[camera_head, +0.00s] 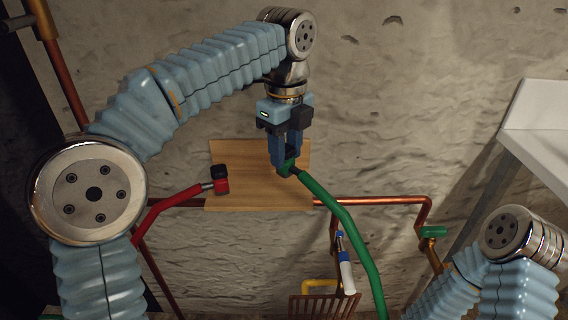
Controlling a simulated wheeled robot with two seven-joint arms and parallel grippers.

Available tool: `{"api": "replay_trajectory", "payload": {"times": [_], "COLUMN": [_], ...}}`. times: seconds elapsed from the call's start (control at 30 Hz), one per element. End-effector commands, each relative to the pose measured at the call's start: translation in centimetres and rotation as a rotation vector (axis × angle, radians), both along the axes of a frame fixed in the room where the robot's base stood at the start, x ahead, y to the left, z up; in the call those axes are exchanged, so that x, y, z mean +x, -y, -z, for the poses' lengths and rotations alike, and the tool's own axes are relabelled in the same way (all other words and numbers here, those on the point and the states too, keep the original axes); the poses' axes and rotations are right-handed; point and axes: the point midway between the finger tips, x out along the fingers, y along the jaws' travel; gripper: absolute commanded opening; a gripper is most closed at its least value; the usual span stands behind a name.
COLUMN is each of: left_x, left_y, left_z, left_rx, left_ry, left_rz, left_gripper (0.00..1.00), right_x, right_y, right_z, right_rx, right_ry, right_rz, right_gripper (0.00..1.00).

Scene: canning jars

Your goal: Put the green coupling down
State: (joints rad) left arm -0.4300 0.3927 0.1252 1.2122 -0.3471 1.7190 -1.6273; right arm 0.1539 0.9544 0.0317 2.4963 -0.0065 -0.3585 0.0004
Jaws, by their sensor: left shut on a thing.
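The green coupling (289,166) is at the upper end of a green hose (343,220). My left gripper (284,160) points down and is shut on the coupling, in front of the wooden board (258,200). The hose runs from the coupling down and right to the bottom edge. My right arm shows at the lower right, but its gripper is out of view.
A red hose (168,203) with a black and red end (220,179) reaches the board's left side. Copper pipes (385,200) run along the rough wall. A white and blue tool (345,265) and a brown slatted rack (322,306) are below. A pale shelf (535,103) stands at the right.

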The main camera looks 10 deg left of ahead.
Motion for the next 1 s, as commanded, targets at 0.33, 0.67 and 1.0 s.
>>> {"api": "replay_trajectory", "payload": {"times": [0.33, 0.67, 1.0], "left_x": [0.8, 0.8, 0.8], "left_y": [-0.5, -0.5, -0.5], "left_z": [4.3, 4.6, 4.8], "left_rx": [0.001, 0.001, 0.001], "left_ry": [-0.002, -0.001, -0.001], "left_rz": [0.0, 0.0, 0.0], "left_gripper": [0.0, 0.0, 0.61], "right_x": [0.0, 0.0, 0.0], "right_y": [0.0, 0.0, 0.0], "right_z": [0.8, 1.0, 1.0], "right_rx": [-0.001, -0.001, -0.001], "right_ry": [0.0, 0.0, 0.0], "right_rz": [0.001, 0.001, 0.002], "right_gripper": [0.43, 0.43, 0.43]}}
